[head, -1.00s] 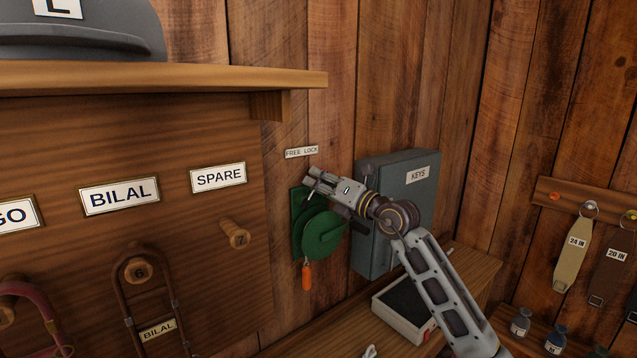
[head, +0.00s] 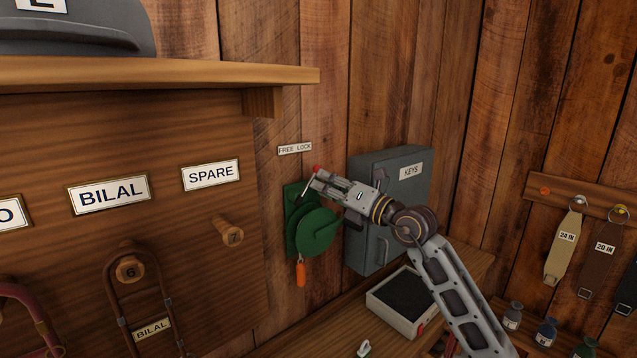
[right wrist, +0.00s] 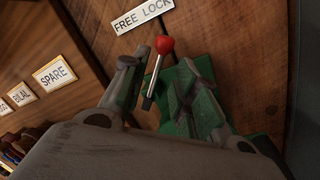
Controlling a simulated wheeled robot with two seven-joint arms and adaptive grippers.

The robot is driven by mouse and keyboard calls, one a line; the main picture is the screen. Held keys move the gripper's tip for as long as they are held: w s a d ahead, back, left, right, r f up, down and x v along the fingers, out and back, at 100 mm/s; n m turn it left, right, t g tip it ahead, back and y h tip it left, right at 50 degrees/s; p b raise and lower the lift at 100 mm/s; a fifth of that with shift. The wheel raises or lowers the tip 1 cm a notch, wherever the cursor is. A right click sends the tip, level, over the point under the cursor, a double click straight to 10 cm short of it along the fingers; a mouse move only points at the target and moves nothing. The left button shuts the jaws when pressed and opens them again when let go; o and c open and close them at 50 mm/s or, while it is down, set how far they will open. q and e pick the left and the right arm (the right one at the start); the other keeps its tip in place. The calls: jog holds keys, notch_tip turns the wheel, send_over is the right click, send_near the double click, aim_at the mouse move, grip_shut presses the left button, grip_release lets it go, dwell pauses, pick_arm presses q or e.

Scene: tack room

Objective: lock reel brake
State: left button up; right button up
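The green reel (head: 316,231) is mounted on the plank wall, with an orange handle (head: 300,274) hanging below it. Its brake lever has a red knob (head: 317,168) on a thin metal stem. In the head view the lever leans up and right, with the knob below the LOCK end of the FREE LOCK label (head: 295,149). In the right wrist view the red knob (right wrist: 165,45) and stem show between the parted fingers of my right gripper (right wrist: 160,90). The fingers look apart, with no clear grip on the lever. My left gripper is not in view.
A grey KEYS box (head: 385,215) stands on the wall right behind my right arm. A wooden shelf (head: 170,74) juts out at upper left, above peg 7 (head: 230,233). A tray (head: 402,298) sits on the bench below.

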jog(key=v, duration=0.6)
jog(key=shift+s+d, duration=0.25)
jog(key=shift+d, duration=0.15)
jog(key=shift+f, duration=0.1)
